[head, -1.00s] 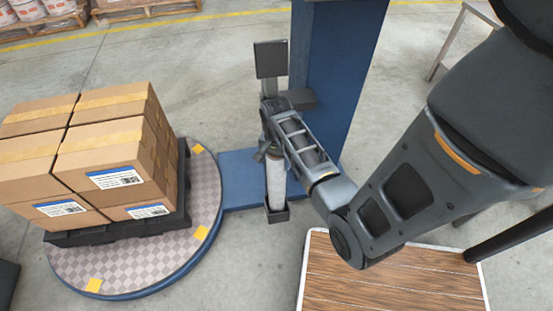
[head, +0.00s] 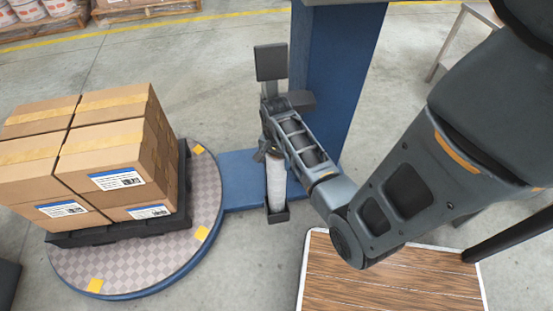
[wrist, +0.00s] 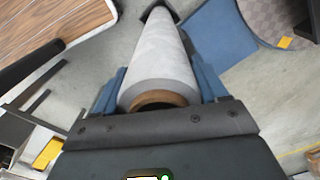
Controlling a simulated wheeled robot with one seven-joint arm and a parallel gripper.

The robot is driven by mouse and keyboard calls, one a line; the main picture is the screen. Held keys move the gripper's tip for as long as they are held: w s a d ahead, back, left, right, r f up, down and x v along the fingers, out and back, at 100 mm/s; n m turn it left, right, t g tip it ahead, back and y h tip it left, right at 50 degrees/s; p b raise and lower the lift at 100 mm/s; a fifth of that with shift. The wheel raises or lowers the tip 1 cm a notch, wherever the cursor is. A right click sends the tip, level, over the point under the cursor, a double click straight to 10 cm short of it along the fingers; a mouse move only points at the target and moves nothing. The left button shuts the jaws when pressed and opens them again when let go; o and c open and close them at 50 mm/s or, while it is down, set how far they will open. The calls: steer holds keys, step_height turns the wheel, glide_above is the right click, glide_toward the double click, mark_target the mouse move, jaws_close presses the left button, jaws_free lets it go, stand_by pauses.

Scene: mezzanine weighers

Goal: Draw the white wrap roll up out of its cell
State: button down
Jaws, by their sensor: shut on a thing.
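The white wrap roll (head: 276,180) stands upright at the blue column of the wrapping machine, with its lower end in a small dark cell (head: 278,215). In the wrist view the white roll (wrist: 163,55) runs away from me, its brown core end (wrist: 158,100) nearest. My gripper (wrist: 160,88) is shut on the roll near its upper end, with a blue finger on each side. In the head view my gripper (head: 266,150) is mostly hidden by my arm. The cell's inside is mostly hidden by the roll.
A blue column (head: 335,80) with a dark panel (head: 271,62) stands behind the roll. At left, stacked cartons (head: 120,150) on a black pallet (head: 120,229) sit on a round turntable (head: 185,262). A wood-topped surface (head: 390,275) lies at front right.

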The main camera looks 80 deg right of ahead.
steer(key=shift+r+p, duration=6.2)
steer(key=shift+p, duration=0.05)
steer(key=shift+w, duration=0.2)
